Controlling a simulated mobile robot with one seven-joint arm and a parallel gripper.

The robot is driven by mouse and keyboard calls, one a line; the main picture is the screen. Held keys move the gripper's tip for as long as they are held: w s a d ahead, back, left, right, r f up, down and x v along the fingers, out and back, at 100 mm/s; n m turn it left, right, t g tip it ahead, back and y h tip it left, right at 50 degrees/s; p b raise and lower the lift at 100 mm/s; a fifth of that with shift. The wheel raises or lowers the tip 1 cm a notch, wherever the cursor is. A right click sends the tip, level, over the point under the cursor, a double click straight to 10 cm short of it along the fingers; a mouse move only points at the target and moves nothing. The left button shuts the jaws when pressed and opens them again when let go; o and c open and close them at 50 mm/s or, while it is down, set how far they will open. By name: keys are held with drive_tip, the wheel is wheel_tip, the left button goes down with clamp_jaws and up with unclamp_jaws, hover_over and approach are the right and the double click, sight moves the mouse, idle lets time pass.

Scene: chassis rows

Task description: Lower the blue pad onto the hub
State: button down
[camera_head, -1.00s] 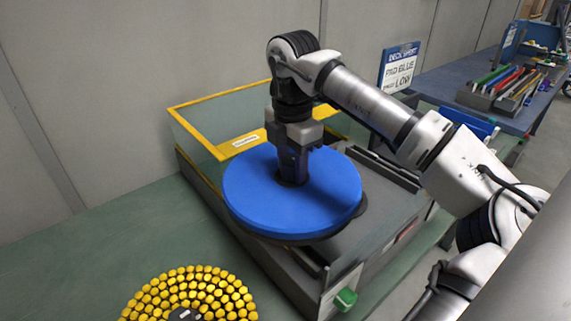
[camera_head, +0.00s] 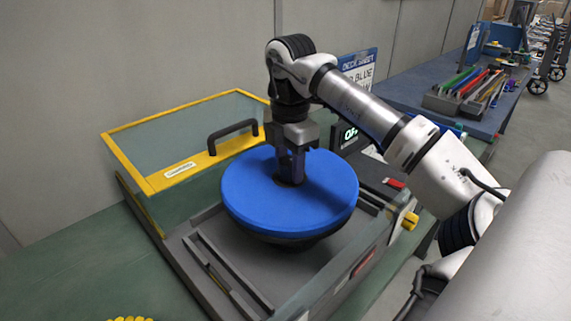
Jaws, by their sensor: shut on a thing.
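The blue pad (camera_head: 325,205) is a thick round disc, roughly level, in the middle of the head view. My gripper (camera_head: 290,174) points straight down and is shut on the pad's centre. A dark rounded part (camera_head: 295,242) shows under the pad's near edge; I cannot tell if it belongs to the pad or to what is below. The pad is over the grey bed of the machine (camera_head: 215,222). The hub is not seen; the pad may hide it. I cannot tell whether the pad touches anything below.
A clear guard with a yellow frame (camera_head: 139,126) and black handle (camera_head: 233,134) stands open behind left. A display (camera_head: 350,135) and yellow knob (camera_head: 410,220) are at right. Yellow pieces (camera_head: 130,319) show at the bottom edge. A blue bench (camera_head: 405,82) stands behind.

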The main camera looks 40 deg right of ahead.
drive_tip(key=shift+d, duration=0.3)
drive_tip(key=shift+f, duration=0.15)
drive_tip(key=shift+f+b, duration=1.35)
drive_tip(key=shift+f, duration=0.85)
drive_tip(key=shift+b, duration=0.45)
drive_tip(key=shift+f+b, duration=1.45)
drive_tip(key=shift+f, duration=0.25)
